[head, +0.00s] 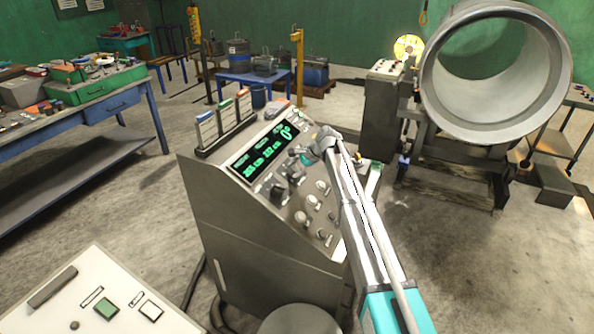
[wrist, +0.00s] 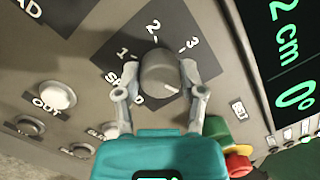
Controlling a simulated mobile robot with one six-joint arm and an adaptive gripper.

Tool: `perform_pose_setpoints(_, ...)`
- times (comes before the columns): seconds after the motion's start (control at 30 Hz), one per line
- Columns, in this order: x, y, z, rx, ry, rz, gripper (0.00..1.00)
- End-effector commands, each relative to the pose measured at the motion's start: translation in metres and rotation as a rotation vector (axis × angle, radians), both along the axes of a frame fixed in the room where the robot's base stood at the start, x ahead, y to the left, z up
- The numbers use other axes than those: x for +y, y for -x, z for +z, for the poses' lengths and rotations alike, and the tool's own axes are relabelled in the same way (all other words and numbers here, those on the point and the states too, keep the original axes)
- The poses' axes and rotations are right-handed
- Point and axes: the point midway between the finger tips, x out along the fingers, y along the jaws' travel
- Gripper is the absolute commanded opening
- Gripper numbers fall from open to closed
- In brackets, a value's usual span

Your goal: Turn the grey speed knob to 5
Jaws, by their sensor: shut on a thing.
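The grey speed knob (wrist: 158,70) sits on a black plate lettered SPEED in the wrist view. The numbers 1, 2 and 3 show around its upper side; no 4 or 5 can be read. A short white line on the knob points to the lower right, towards my right finger. My gripper (wrist: 160,80) is shut on the knob, with one finger on each side. In the head view my gripper (head: 297,163) is at the sloping control console (head: 230,215), just below its display; the knob cannot be made out clearly there.
The green-lettered display (head: 265,152) lies close above my gripper. Other knobs and buttons (head: 301,217) sit lower on the panel. In the wrist view a white OUT button (wrist: 57,95) is at the left, and green and red parts (wrist: 232,150) are near my right finger.

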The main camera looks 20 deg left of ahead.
Motion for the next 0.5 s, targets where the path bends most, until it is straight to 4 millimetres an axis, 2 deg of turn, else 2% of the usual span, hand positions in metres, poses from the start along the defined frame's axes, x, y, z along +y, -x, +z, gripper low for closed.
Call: perform_pose_setpoints(0.5,-0.0006,0.0002,-0.0005,0.25,-0.018,-0.413,0.04)
